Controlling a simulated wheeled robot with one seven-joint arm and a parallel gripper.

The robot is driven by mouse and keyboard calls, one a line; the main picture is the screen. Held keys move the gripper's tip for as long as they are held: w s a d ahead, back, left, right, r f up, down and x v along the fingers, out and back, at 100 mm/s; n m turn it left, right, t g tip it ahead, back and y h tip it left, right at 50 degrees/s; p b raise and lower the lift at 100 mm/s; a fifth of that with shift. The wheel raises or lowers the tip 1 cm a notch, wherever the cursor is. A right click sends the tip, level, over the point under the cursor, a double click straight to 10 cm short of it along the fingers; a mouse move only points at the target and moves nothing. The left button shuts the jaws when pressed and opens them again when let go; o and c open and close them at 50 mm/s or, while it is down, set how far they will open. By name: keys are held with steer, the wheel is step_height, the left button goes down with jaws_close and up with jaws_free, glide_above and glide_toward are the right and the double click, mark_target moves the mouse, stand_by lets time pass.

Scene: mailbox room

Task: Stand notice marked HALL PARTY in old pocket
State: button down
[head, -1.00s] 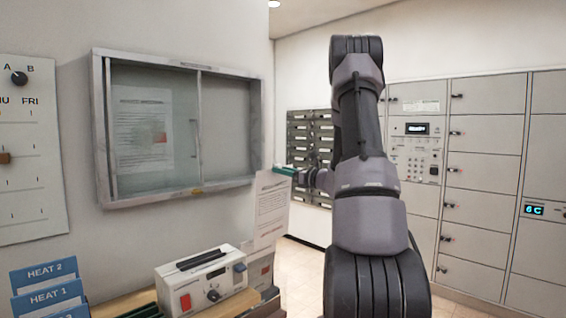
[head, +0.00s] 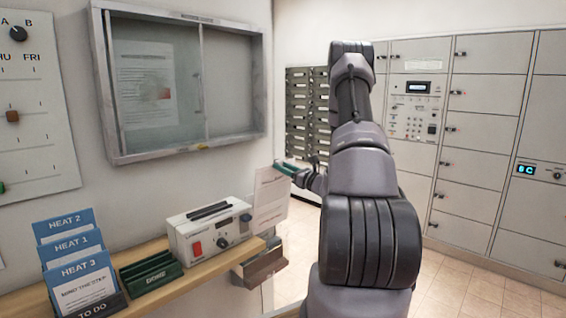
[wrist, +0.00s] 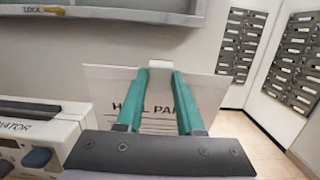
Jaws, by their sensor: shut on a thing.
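The white notice (head: 270,203) hangs nearly upright from my gripper (head: 284,167), just right of the laminator in the head view. In the wrist view the notice (wrist: 158,105) shows the start of its heading, "HALL PA", partly covered by the two green fingers (wrist: 161,75) shut on its upper edge. A brownish-grey metal holder (head: 262,266), which looks like a wall pocket, is at the shelf's right end, below the notice. Its label is not legible. The notice's lower edge is close to or in front of its top; I cannot tell whether they touch.
The laminator (head: 210,230) stands on the wooden shelf (head: 140,252), close left of the notice. A green DONE rack (head: 150,274) and blue HEAT cards (head: 75,260) are further left. A glazed noticeboard (head: 185,85) hangs above. Floor to the right is open before the lockers.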

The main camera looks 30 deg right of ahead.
mark_target(274, 193)
steer(key=shift+w+a+f, duration=0.1)
steer(key=shift+w+f, duration=0.2)
steer(key=shift+f, duration=1.8)
steer(key=shift+w+a+f, duration=0.15)
steer(key=shift+w+f, duration=0.1)
steer(key=shift+f, duration=1.8)
steer(key=shift+w+a+f, duration=0.1)
steer(key=shift+w+f, duration=0.2)
steer(key=shift+f, duration=1.8)
steer(key=shift+c, duration=2.2)
jaws_free()
steer(key=v, duration=1)
steer(key=shift+s+d, duration=0.15)
steer(key=shift+s, duration=0.2)
steer(key=shift+r, duration=0.1)
